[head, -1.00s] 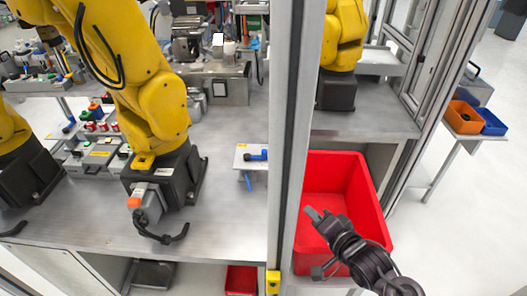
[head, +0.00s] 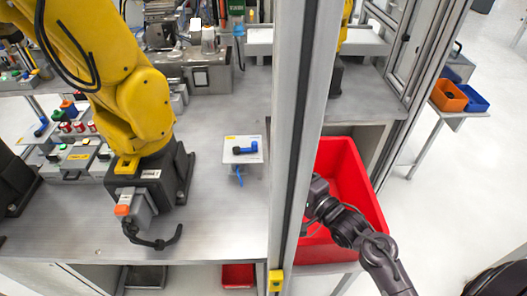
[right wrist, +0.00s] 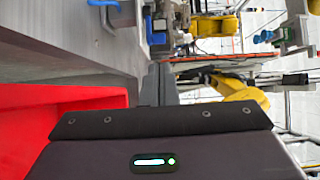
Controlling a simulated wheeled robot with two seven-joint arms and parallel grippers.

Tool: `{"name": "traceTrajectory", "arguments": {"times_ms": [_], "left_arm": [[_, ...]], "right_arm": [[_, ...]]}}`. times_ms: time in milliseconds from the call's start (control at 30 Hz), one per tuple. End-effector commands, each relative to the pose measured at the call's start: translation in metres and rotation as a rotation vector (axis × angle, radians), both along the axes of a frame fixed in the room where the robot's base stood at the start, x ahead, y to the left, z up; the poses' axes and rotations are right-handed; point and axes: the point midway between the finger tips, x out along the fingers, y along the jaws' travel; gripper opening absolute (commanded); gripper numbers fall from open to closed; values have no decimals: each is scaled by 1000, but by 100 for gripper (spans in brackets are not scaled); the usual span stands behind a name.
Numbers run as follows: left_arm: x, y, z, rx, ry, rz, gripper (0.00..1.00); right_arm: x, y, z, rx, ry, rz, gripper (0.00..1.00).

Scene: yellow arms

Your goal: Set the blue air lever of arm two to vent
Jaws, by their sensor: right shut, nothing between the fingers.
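A blue lever (head: 245,150) sits on a small pale plate (head: 230,158) with a yellow label, on the metal table between the large yellow arm and the upright post. Its handle lies sideways, and a blue tube hangs below the plate. Blue parts (right wrist: 103,4) show at the top of the right wrist view. My right gripper (head: 316,188) is at the post's right edge over the red bin, apart from the lever; its tips are partly hidden in the head view. In the right wrist view its fingers (right wrist: 160,84) are shut and empty. My left gripper is out of view.
The upright post (head: 298,130) stands between my right gripper and the lever. A red bin (head: 350,165) lies under my right arm. The yellow arm (head: 135,105) stands left of the lever. Bare tabletop (head: 225,205) lies in front of the plate.

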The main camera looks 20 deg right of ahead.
Motion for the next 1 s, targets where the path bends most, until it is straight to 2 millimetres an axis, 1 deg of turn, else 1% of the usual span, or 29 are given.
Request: {"name": "traceTrajectory", "arguments": {"times_ms": [33, 100, 300, 400, 500, 700, 1000], "left_arm": [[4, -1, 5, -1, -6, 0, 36], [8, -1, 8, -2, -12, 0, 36], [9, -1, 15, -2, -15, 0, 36], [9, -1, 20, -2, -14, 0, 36], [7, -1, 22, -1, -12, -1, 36], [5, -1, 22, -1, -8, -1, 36], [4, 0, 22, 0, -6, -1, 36]], "right_arm": [[12, 4, 4, 0, -4, 0, 0], [27, 9, 4, 0, -3, 0, 0], [65, 24, 4, -1, -3, 1, 0], [80, 29, 3, -1, 0, -1, 0], [90, 32, 2, -1, 0, -1, 0], [98, 36, 0, -2, 0, 0, 0], [98, 36, 0, -2, 0, -1, 0]]}}
